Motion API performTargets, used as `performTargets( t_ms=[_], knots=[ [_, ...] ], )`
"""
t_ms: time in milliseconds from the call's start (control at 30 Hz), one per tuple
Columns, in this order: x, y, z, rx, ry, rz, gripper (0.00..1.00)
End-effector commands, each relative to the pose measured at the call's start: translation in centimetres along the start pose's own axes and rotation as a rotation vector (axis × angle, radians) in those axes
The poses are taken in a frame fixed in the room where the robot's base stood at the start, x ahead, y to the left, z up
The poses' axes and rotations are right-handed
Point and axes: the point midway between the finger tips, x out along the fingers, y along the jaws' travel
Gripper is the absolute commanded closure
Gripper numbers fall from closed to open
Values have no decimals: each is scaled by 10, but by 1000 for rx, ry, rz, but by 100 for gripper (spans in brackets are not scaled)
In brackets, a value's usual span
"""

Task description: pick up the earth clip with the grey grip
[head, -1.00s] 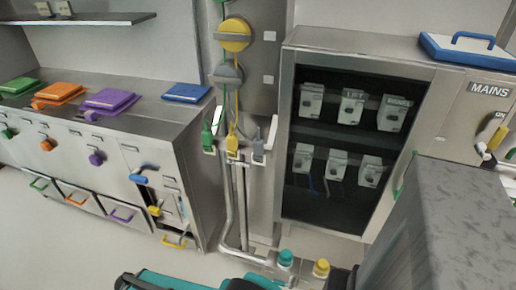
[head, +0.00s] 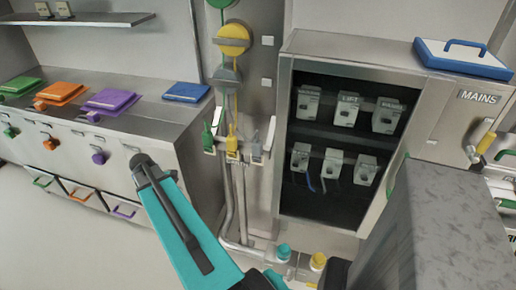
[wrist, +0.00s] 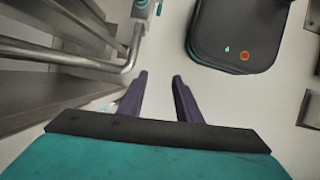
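The earth clip with the grey grip (head: 257,149) hangs at the right end of a small rack on the metal column in the head view. The yellow clip (head: 232,146) and the green clip (head: 207,138) hang to its left. My gripper (wrist: 160,76) shows in the wrist view with its two dark fingers apart and nothing between them. It points down over pale floor beside a metal pipe. No clip shows in the wrist view. In the head view my teal arm is left of and below the rack, and I cannot make out the fingers there.
A metal cabinet with open dark shelves (head: 330,205) stands right of the column. A left counter (head: 150,130) holds coloured lids. Pipes (head: 240,205) run down below the rack. Teal (head: 283,252) and yellow (head: 318,262) caps sit low in front.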

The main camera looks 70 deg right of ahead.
Motion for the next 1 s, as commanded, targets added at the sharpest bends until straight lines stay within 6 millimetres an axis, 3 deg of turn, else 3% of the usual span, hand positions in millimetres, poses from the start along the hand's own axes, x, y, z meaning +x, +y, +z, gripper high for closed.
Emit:
performTargets(
  t_ms=[33,300,600,833,1000],
  knots=[
    [-17,18,12,8,1,6,69],
    [-85,93,85,24,-15,22,69],
    [-152,153,178,51,-41,28,69],
    [-191,183,245,71,-58,21,69],
    [-189,200,276,70,-49,-16,69]
  ],
)
